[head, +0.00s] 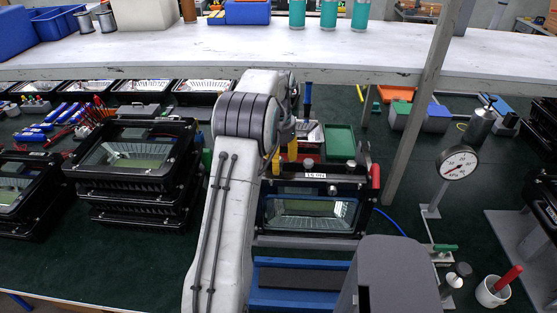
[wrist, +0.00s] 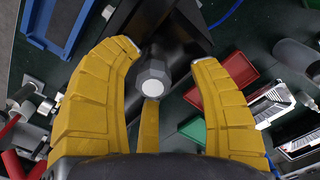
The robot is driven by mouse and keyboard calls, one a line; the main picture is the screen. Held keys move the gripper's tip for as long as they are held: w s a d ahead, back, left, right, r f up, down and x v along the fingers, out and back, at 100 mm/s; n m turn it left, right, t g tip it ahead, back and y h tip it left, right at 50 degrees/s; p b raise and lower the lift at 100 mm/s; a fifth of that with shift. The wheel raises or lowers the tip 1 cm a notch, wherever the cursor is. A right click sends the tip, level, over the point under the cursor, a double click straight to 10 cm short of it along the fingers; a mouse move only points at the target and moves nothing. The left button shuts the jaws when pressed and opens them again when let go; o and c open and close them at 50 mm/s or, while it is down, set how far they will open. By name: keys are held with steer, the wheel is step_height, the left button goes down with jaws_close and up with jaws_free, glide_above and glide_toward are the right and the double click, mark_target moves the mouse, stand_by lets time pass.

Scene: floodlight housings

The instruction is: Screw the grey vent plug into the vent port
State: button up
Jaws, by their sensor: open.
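A grey hexagonal plug with a pale round end face (wrist: 152,78), which looks like the vent plug, stands at a black part in the wrist view. My gripper (wrist: 166,60) is open, its yellow fingers spread on either side of the plug, which is nearer the left finger. I cannot tell whether the plug is seated in a port; the vent port itself is not distinguishable. In the head view, yellow fingers of my gripper (head: 284,152) show beside my arm, behind the upright black floodlight housing (head: 312,213). My arm hides part of this area.
Stacked black housings (head: 135,180) stand left. A shelf (head: 330,50) crosses above the bench, with a post (head: 418,110) right of the housing. A pressure gauge (head: 458,162) and a white cup (head: 490,292) stand right. A green tray (head: 341,142) lies behind the housing; a blue fixture (head: 295,297) is in front.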

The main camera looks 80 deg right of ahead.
steer(key=shift+a+f, duration=0.1)
step_height(320, 180, up, 5)
steer(key=p, duration=0.3)
steer(key=shift+f+p, duration=0.15)
steer(key=shift+p, duration=0.15)
steer(key=shift+r, duration=1.25)
steer(key=shift+w, duration=0.1)
